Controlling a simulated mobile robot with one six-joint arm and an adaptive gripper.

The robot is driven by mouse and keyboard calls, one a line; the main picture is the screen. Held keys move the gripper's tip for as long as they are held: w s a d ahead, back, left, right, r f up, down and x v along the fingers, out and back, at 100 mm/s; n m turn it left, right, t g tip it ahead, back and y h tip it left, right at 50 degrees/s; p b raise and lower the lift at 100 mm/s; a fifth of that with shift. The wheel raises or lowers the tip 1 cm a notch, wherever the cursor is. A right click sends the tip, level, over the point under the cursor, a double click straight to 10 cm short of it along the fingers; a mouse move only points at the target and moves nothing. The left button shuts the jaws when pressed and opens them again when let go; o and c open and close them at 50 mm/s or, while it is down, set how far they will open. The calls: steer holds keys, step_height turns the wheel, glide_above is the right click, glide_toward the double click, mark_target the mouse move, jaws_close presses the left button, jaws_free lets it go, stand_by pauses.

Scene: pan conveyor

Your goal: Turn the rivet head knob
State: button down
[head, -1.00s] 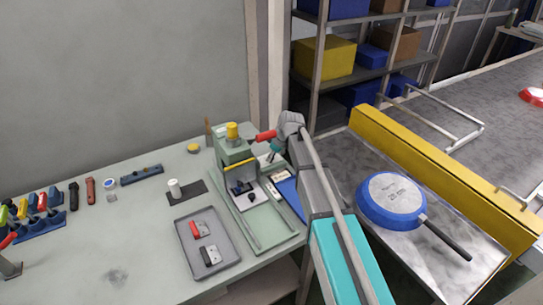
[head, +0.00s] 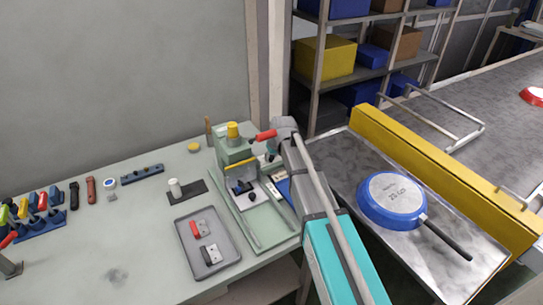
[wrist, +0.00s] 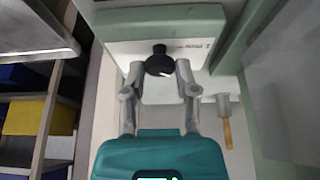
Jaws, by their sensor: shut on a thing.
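The rivet head knob (wrist: 159,64) is a small black knob on the pale front of the green machine (wrist: 150,25) in the wrist view. My gripper (wrist: 160,72) has one grey finger on each side of the knob and is shut on it. In the head view the green machine (head: 237,150) stands on the bench, with a yellow cap on top and a red-handled lever (head: 265,135). My arm reaches to its right side, and the knob is hidden there.
A grey tray (head: 183,240) with a red and a black-handled part lies in front left of the machine. A blue pan (head: 375,212) rests upside down on the metal surface at right. Shelves (head: 345,78) with bins stand behind.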

steer(key=shift+s, duration=0.15)
steer(key=shift+c, duration=1.9)
jaws_free()
steer(key=shift+n, duration=0.4)
